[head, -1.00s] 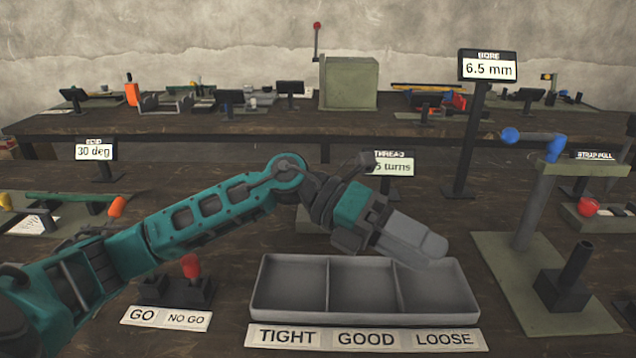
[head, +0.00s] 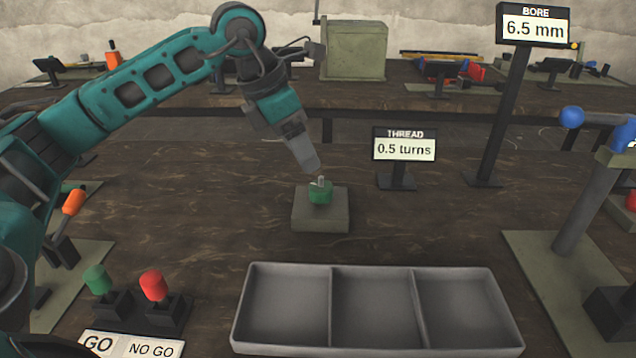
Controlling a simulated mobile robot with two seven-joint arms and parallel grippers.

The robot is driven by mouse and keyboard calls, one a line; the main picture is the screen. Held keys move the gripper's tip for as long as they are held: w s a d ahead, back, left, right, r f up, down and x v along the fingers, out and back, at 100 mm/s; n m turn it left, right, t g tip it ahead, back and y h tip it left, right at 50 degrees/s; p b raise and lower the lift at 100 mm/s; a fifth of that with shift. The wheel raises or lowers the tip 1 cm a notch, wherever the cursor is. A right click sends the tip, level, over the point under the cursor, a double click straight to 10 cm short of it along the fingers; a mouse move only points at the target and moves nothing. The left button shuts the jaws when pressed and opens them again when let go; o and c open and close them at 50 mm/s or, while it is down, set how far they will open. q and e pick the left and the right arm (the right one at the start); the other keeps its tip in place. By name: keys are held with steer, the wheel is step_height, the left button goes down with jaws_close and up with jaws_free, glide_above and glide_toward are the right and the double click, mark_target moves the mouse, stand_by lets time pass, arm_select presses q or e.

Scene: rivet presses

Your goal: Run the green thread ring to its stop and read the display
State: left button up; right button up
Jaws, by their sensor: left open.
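The green thread ring (head: 320,194) sits on a threaded stud (head: 321,181) that rises from a square grey-green block (head: 320,213) on the table. The thread display (head: 404,149), just right of the block, reads 0.5 turns. My left gripper (head: 314,169) points down from above, its fingertips just over the ring and stud. It is open, and I cannot tell whether the fingers touch the ring. My right gripper is not in view.
A grey three-compartment tray (head: 333,310) stands empty in front. Green (head: 98,281) and red (head: 153,287) gauges stand by the GO/NO GO label at front left. The bore display (head: 533,28) reads 6.5 mm; a blue-handled post (head: 590,200) stands right.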

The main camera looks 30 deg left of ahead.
mark_target(320, 186)
arm_select(q)
steer(key=b+x, duration=0.1)
steer(key=x, duration=0.8)
steer(key=shift+w, duration=0.1)
steer(key=shift+c, duration=0.5)
steer(key=c, duration=1)
steer(key=shift+o, duration=0.2)
steer(key=shift+r+m, duration=0.1)
steer(key=shift+m, duration=0.4)
